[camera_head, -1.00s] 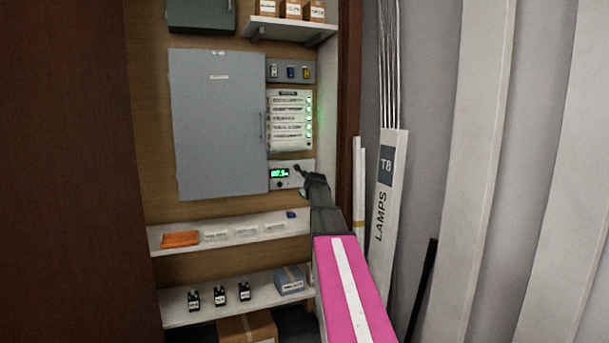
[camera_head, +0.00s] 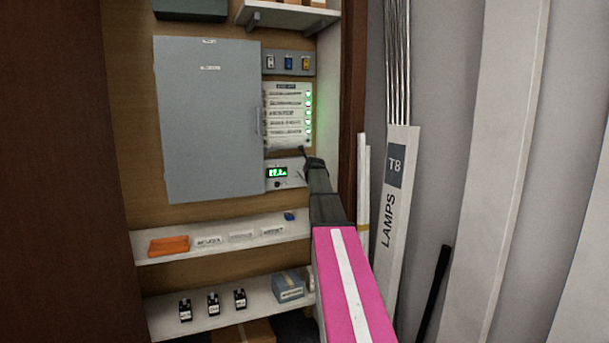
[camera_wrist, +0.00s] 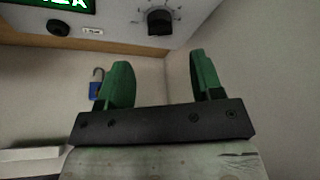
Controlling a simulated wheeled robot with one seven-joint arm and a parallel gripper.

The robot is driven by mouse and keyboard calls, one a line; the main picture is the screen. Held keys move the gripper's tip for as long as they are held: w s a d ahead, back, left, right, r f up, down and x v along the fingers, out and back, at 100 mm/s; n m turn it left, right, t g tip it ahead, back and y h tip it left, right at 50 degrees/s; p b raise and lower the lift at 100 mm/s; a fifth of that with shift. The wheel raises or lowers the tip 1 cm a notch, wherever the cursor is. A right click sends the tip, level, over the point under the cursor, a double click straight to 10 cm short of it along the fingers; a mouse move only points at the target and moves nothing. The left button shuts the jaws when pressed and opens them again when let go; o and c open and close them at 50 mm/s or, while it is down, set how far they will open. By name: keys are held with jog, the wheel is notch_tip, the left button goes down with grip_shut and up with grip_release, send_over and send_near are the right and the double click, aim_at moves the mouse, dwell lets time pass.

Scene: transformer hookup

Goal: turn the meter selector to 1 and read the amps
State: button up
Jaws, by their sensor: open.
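The meter (camera_head: 286,173) is a pale panel with a lit green display (camera_head: 278,172), right of the grey cabinet in the head view. Its digits are too blurred to read. In the wrist view the display (camera_wrist: 60,3) is cut off at the top left. A black selector knob (camera_wrist: 159,21) with a pointer shows at the top of the wrist view; its setting cannot be read. My gripper (camera_wrist: 160,78) is open, with two green fingers apart and nothing between them. The knob lies beyond the fingertips, apart from them. In the head view my arm hides the panel's right part.
A smaller black knob (camera_wrist: 58,28) sits under the display. A shelf (camera_head: 150,248) with an orange tray (camera_head: 169,245) is below. The wall is close on the right, with lamp tubes (camera_head: 400,190) leaning there.

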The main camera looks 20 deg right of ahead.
jog(key=x, duration=0.7)
jog(key=shift+w, duration=0.2)
jog(key=shift+f, duration=0.1)
jog(key=c, duration=0.9)
